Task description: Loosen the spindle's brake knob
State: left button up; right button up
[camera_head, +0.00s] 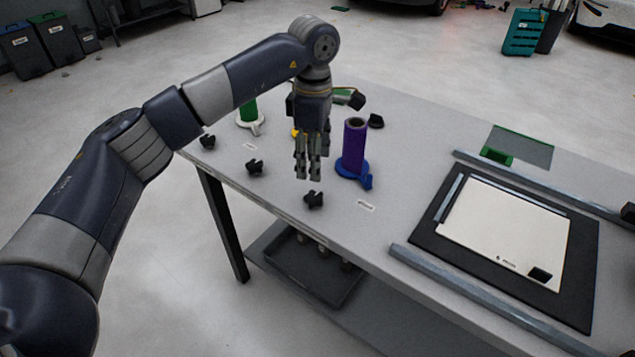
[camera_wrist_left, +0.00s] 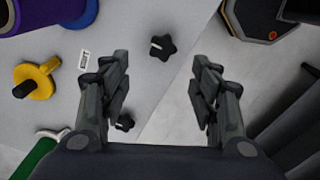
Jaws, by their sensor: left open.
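My left gripper (camera_head: 312,175) hangs pointing down over the table near its front edge, open and empty. In the left wrist view its two fingers (camera_wrist_left: 160,95) stand apart. A black star-shaped knob (camera_wrist_left: 162,47) lies beyond the gap between them, and a smaller-looking one (camera_wrist_left: 124,122) is close by the left finger. In the head view, knobs sit along the front edge: a right one (camera_head: 313,200), a middle one (camera_head: 254,167) and a left one (camera_head: 208,142). A purple roll (camera_head: 355,140) stands on a blue-based spindle (camera_head: 354,171), right of the gripper. My right gripper is out of view.
A green roll (camera_head: 248,110) stands on a white base at the table's left end. A yellow spindle (camera_wrist_left: 38,80) is mostly hidden behind my gripper in the head view. A dark mat (camera_head: 430,222) with a white panel (camera_head: 505,230) and metal rails lies to the right.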

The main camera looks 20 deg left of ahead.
aim_at(314, 196)
pick_arm(q)
jog(key=f, duration=0.1)
jog(key=s+f, duration=0.1)
jog(key=f, duration=0.1)
jog(key=shift+p, duration=0.3)
jog(key=f, duration=0.3)
jog(key=shift+w+f+p, duration=0.15)
jog(key=shift+w+p, duration=0.05)
jog(key=shift+p, duration=0.1)
notch_tip(314, 196, down, 3)
jog(key=shift+f, duration=0.2)
jog(key=shift+w, duration=0.1)
jog(key=c, duration=1.1)
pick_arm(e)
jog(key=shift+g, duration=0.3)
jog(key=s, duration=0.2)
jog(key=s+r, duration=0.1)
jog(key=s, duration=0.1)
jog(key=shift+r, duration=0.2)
